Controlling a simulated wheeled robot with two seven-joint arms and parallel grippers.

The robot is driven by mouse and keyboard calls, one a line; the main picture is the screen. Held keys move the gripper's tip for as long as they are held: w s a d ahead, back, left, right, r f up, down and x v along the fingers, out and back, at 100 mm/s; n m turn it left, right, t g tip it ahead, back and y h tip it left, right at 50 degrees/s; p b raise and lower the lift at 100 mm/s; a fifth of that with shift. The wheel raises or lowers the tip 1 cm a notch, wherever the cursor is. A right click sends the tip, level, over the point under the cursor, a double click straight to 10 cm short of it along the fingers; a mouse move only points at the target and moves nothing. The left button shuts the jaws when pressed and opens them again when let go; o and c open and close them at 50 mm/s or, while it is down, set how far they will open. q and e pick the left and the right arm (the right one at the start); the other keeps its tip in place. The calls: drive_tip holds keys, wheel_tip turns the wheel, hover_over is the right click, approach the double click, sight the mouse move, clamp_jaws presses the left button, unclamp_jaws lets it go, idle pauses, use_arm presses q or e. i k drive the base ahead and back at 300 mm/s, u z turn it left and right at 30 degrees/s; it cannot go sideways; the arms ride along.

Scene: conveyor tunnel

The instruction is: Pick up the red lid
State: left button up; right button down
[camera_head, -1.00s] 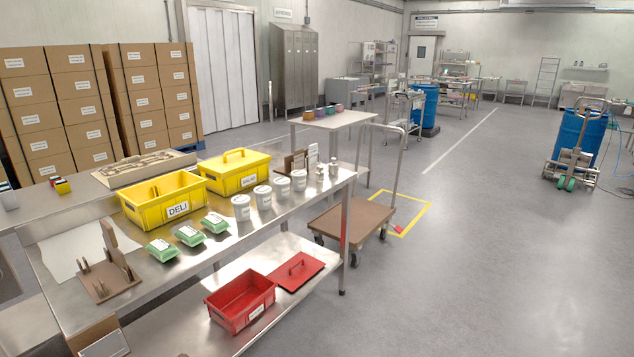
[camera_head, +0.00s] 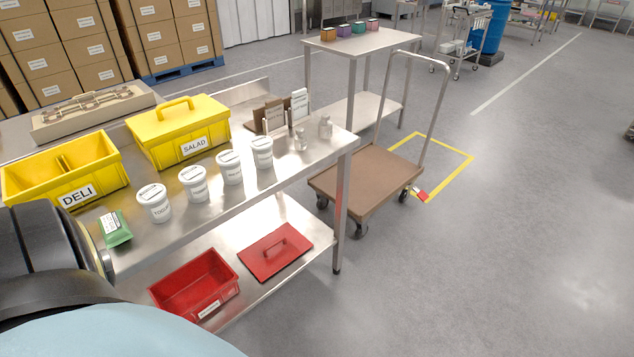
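The red lid (camera_head: 275,252) lies flat on the lower shelf of the steel table, with its handle facing up. It is just right of an open red bin (camera_head: 196,288) on the same shelf, near the shelf's right end. A part of my own arm, dark and pale blue, fills the lower left of the view and hides part of the table. Neither of my grippers shows in the view.
The steel tabletop (camera_head: 205,215) above the lid holds several white tubs (camera_head: 194,184), a yellow DELI bin (camera_head: 70,178) and a lidded yellow SALAD bin (camera_head: 178,135). A table leg (camera_head: 341,215) and a brown cart (camera_head: 368,180) stand right of the lid. The floor (camera_head: 480,270) in front is clear.

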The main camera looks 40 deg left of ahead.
sight(267, 255)
drive_tip(key=u, duration=0.05)
drive_tip(key=i, duration=2)
drive_tip(key=u, duration=1.35)
drive_tip(key=i, duration=1.1)
drive_tip(key=u, duration=1.45)
drive_tip(key=i, duration=0.3)
drive_tip(key=u, duration=0.25)
